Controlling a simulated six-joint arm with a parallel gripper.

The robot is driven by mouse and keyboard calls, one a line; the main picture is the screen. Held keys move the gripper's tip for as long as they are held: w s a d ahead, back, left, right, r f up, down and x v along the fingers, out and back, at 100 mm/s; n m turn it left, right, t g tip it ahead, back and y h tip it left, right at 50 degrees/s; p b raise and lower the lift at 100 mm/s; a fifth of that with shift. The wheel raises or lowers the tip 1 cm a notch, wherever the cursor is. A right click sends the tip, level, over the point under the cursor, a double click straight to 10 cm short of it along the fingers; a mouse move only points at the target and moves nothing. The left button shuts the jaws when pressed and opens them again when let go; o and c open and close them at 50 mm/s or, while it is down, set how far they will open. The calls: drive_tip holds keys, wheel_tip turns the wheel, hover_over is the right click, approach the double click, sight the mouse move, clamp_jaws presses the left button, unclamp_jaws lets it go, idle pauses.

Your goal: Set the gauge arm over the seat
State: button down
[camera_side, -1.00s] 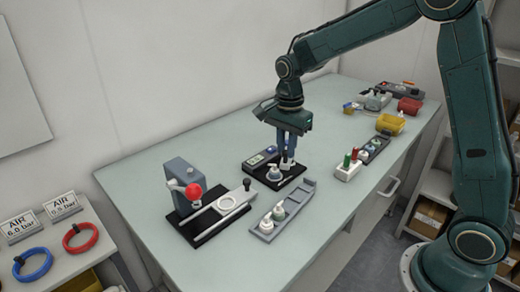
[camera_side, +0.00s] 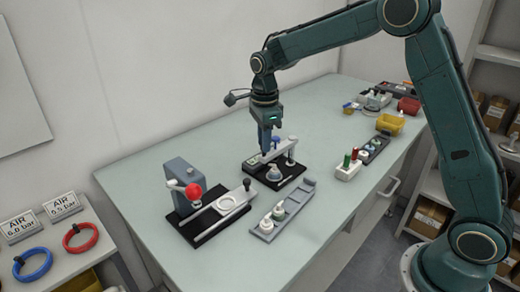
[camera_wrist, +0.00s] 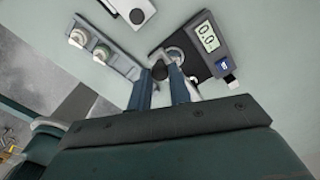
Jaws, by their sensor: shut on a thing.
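The gauge stand has a black base (camera_side: 292,181) with a digital display, which reads 0.0 in the wrist view (camera_wrist: 207,36). Its pale gauge arm (camera_side: 276,153) reaches leftward from a post (camera_side: 291,158) on the base. The seat area holds a whitish round part (camera_side: 273,174), below the gauge arm in the side view. My gripper (camera_side: 266,152) points down and is shut on the arm's free end. In the wrist view a dark knob (camera_wrist: 160,70) sits between the fingertips. Whether the arm is exactly above the seat I cannot tell.
A press with a red ball handle (camera_side: 194,191) stands to the left. A grey tray with caps (camera_side: 268,226) lies in front. The table's left back is clear.

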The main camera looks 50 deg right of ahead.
drive_tip(key=shift+w+r, duration=0.1)
drive_tip(key=shift+w, duration=0.05)
drive_tip(key=c, duration=1.3)
unclamp_jaws()
wheel_tip(320, 180, up, 14)
